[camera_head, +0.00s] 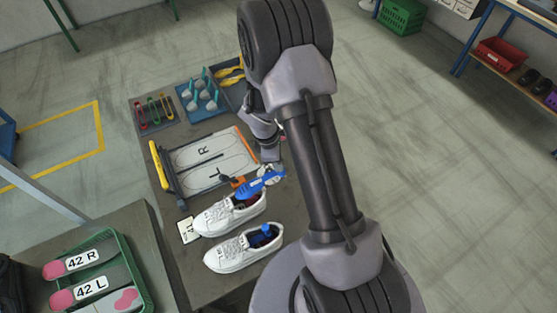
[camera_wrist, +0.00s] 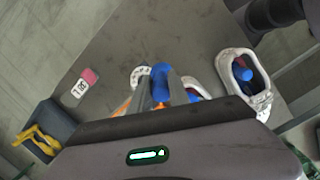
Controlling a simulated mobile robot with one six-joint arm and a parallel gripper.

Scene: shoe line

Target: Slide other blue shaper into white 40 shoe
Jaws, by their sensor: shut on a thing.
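My gripper (camera_wrist: 163,97) is shut on a blue shaper (camera_wrist: 160,82), which shows between its fingers in the wrist view. In the head view this shaper (camera_head: 262,183) is just above the opening of the farther white shoe (camera_head: 228,215). I cannot tell whether its tip is inside. That shoe is mostly hidden behind the gripper in the wrist view (camera_wrist: 197,88). The nearer white shoe (camera_head: 232,254) holds another blue shaper (camera_head: 264,235) in its opening. That shoe (camera_wrist: 258,104) and its shaper (camera_wrist: 241,72) show right of the gripper in the wrist view. Shoe sizes are not readable.
A board marked R (camera_head: 203,160) with shoe outlines lies behind the shoes. Trays with grey-blue pieces (camera_head: 203,95) and coloured tools (camera_head: 154,112) stand farther back. A green crate (camera_head: 130,262) with 42 labels is at lower left. A small card (camera_head: 187,231) lies beside the shoes.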

